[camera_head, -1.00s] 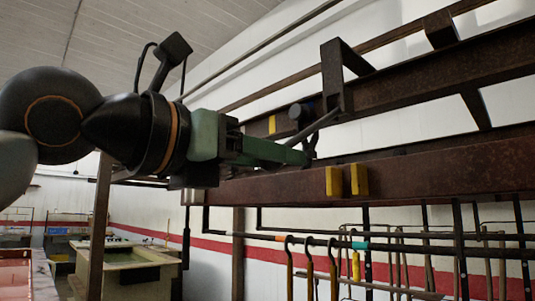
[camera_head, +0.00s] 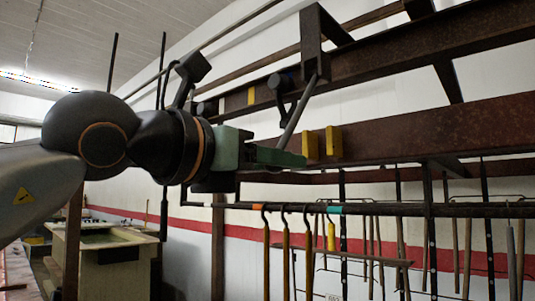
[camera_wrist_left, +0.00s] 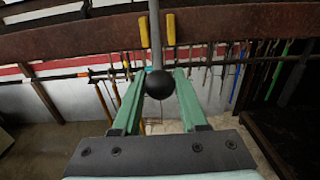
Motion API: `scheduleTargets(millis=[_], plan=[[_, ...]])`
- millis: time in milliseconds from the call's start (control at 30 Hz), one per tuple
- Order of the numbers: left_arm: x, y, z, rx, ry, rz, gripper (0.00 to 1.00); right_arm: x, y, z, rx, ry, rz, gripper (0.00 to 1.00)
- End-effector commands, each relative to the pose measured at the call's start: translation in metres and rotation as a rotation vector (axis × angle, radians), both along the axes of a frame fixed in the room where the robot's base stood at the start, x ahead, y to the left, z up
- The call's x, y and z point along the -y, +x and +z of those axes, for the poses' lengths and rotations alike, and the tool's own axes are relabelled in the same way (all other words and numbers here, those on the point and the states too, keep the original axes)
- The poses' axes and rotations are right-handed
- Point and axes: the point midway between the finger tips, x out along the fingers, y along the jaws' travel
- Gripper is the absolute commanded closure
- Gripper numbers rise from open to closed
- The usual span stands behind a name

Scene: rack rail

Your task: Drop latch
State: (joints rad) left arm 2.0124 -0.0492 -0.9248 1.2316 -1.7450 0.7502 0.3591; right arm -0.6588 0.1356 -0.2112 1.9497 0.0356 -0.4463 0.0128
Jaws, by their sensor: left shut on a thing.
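The latch is a grey bar (camera_head: 301,107) hanging from a dark bracket (camera_head: 311,35) on the rusty rack. It slants down to my left gripper (camera_head: 298,158). In the left wrist view the bar (camera_wrist_left: 155,35) ends in a black ball knob (camera_wrist_left: 159,85), which sits between the two green fingers. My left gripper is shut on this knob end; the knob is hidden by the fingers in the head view. Two yellow blocks (camera_head: 333,143) are on the rack's lower beam, close to the fingertips. In the wrist view the bar appears between them. My right gripper is not in view.
A rusty lower beam (camera_head: 430,128) runs right just beyond the gripper. Below it, a dark rail (camera_head: 400,209) carries several hanging hooked tools. A pale tub (camera_head: 105,260) stands at lower left. Clear air lies in front of the rack.

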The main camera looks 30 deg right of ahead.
Motion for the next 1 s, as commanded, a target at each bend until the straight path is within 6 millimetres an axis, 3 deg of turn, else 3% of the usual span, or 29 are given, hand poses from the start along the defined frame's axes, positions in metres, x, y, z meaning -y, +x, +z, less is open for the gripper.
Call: scheduleTargets(millis=[567, 1000], plan=[[0.036, 0.013, -0.022, 0.000, 0.004, 0.000, 0.89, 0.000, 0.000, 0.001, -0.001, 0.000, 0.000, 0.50], [0.069, 0.025, -0.030, -0.002, 0.002, -0.001, 0.89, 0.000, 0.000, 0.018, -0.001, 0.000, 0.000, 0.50]])
